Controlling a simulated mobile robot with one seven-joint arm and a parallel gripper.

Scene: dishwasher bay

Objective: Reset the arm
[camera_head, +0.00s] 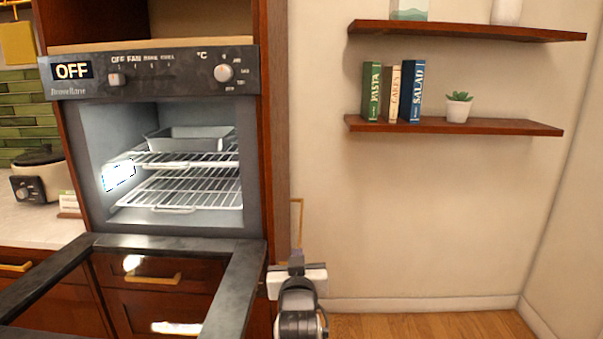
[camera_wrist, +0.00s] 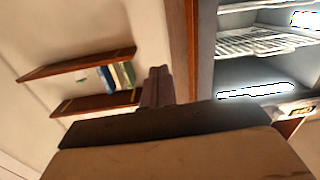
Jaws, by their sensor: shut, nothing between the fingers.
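My gripper (camera_head: 296,260) shows at the lower middle of the head view, just right of the open oven door (camera_head: 235,290). It points up and away from the camera. In the wrist view the shut fingers (camera_wrist: 156,86) stick up past the dark gripper body with nothing between them. The oven (camera_head: 255,150) stands to the left of my gripper, with its door lowered and its display reading OFF. I cannot tell from these views how far the gripper is from the door's edge.
A metal tray (camera_head: 190,138) sits on the oven's upper rack (camera_head: 175,158). Two wall shelves (camera_head: 450,124) at the right hold books and a small plant (camera_head: 459,106). A slow cooker (camera_head: 40,176) stands on the left counter. The floor (camera_head: 430,325) at the right looks clear.

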